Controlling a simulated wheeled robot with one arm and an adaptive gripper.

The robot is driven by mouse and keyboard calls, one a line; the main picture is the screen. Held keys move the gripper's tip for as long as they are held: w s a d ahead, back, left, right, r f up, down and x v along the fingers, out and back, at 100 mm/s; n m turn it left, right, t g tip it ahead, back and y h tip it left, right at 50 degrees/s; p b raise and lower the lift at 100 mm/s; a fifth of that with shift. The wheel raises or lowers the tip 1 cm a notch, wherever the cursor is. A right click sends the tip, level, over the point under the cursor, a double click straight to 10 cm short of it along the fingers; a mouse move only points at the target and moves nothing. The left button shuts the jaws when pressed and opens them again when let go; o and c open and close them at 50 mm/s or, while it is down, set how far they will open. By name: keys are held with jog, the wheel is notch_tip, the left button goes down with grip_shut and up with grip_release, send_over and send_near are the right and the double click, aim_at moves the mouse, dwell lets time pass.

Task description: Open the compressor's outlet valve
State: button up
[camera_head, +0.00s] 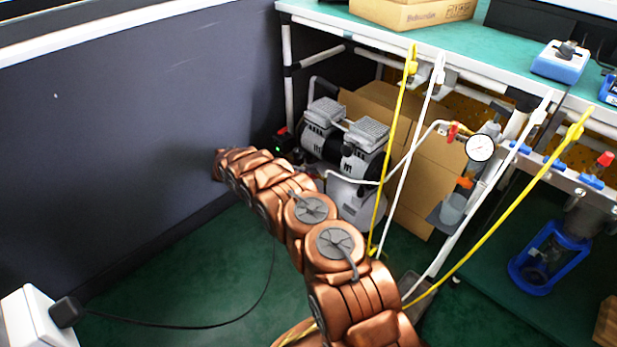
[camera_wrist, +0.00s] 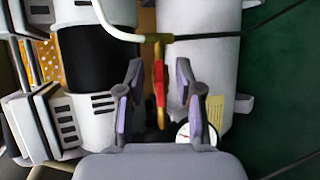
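The compressor (camera_head: 345,150), with two grey ribbed heads and a white tank, stands on the floor under the bench. In the wrist view its white tank (camera_wrist: 205,70) and dark motor (camera_wrist: 93,58) fill the upper part. The outlet valve (camera_wrist: 158,50) has a brass body joined to a white pipe, with a red handle (camera_wrist: 159,82) below it in the picture. My gripper (camera_wrist: 159,68) is open, with one finger on each side of the red handle and visible gaps to it. In the head view my copper-coloured arm reaches toward the compressor, and I cannot make out the gripper.
A round gauge (camera_wrist: 184,134) shows by the right finger. A dark wall (camera_head: 130,120) stands to the left. Yellow and white hoses hang in front of the bench (camera_head: 470,60). A cardboard box (camera_head: 425,180) stands beside the compressor. Green floor at the left is mostly clear.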

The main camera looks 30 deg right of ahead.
jog(key=shift+a+r, duration=0.1)
jog(key=shift+a, duration=0.05)
jog(key=v, duration=1.1)
jog(key=shift+a, duration=0.35)
jog(key=shift+w+r, duration=0.1)
jog(key=shift+w, duration=0.05)
jog(key=s+r+y+p, duration=0.1)
jog(key=s+r+p, duration=0.5)
jog(key=r, duration=0.7)
jog(key=s+r+y+p, duration=0.2)
jog(key=s+r+p, duration=0.4)
jog(key=r, duration=0.8)
jog(key=s+r+y+p, duration=0.1)
jog(key=s+r+p, duration=0.5)
jog(key=r, duration=0.7)
jog(key=s+a+r+y+p, duration=0.3)
jog(key=s+a+r+p, duration=0.2)
jog(key=s, duration=0.5)
jog(key=s+a+r+t+y+p, duration=0.1)
jog(key=s+a+r+p, duration=0.4)
jog(key=s+r+p, duration=0.5)
jog(key=s+a+r+y+p, duration=0.4)
jog(key=s+a+r+p, duration=0.2)
jog(key=s, duration=0.6)
notch_tip(320, 180, up, 3)
jog(key=shift+f+n+t+y+p, duration=0.3)
jog(key=shift+n+t+p, duration=0.1)
jog(key=shift+p, duration=0.6)
